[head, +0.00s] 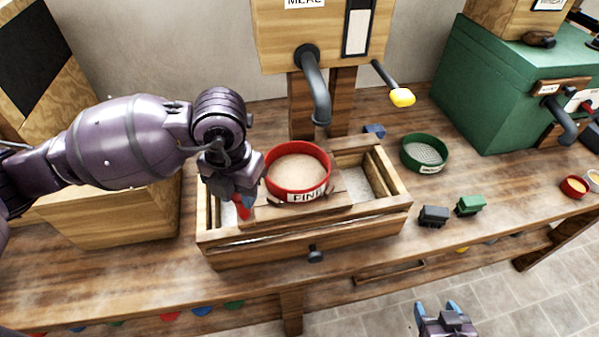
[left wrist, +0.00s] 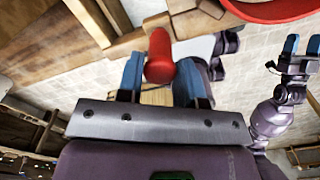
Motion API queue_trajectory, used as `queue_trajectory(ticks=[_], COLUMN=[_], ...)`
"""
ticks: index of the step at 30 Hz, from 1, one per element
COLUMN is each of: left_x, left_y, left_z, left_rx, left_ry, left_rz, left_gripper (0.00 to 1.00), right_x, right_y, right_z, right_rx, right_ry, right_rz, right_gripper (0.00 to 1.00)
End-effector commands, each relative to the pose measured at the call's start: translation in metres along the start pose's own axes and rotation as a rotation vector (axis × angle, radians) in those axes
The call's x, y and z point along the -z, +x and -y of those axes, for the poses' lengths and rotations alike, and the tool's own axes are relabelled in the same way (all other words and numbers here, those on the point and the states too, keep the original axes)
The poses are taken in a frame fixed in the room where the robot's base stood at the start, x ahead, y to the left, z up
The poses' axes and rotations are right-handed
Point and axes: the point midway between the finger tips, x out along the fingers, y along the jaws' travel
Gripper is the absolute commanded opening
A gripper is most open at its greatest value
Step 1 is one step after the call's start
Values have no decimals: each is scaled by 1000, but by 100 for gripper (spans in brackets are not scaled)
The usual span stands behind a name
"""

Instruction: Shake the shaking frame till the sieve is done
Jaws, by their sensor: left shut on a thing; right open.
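The red sieve (head: 298,171), labelled FINE, sits on the wooden shaking frame (head: 345,187) and holds pale tan meal. It stands under the grey spout (head: 317,85). The frame spans a wooden box (head: 260,255) with a dark front knob. My left gripper (head: 236,195) points down at the frame's left end, shut on the red handle (head: 243,209). In the left wrist view the red handle (left wrist: 159,55) lies between the blue fingers, and the sieve's red rim (left wrist: 275,10) shows at the top right. My right gripper (head: 441,312) is open and empty, low at the front.
A green sieve (head: 424,153) stands right of the box. A dark block (head: 433,216) and a green block (head: 470,205) lie in front of it. The MEAL bin (head: 325,40) has a yellow-tipped lever (head: 402,97). A green machine (head: 500,85) and small bowls are at right.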

Motion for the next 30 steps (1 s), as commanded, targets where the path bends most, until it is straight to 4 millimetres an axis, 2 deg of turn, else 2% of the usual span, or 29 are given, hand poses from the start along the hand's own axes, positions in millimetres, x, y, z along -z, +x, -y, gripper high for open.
queue_trajectory(ticks=[4,13,22,30], left_x=[5,24,43,48], left_y=[0,0,1,0], left_z=[-8,-42,-75,-83], left_rx=[-1,-2,-3,1], left_ry=[-2,-3,-3,0], left_rz=[-1,-1,-2,0], left_gripper=[17,17,17,17], right_x=[7,14,7,0], right_y=[2,2,0,-2], right_z=[0,0,-1,-1], right_rx=[1,2,1,-1], right_ry=[-2,-5,-4,-1], right_rz=[-13,-24,-11,4], right_gripper=[64,64,64,64])
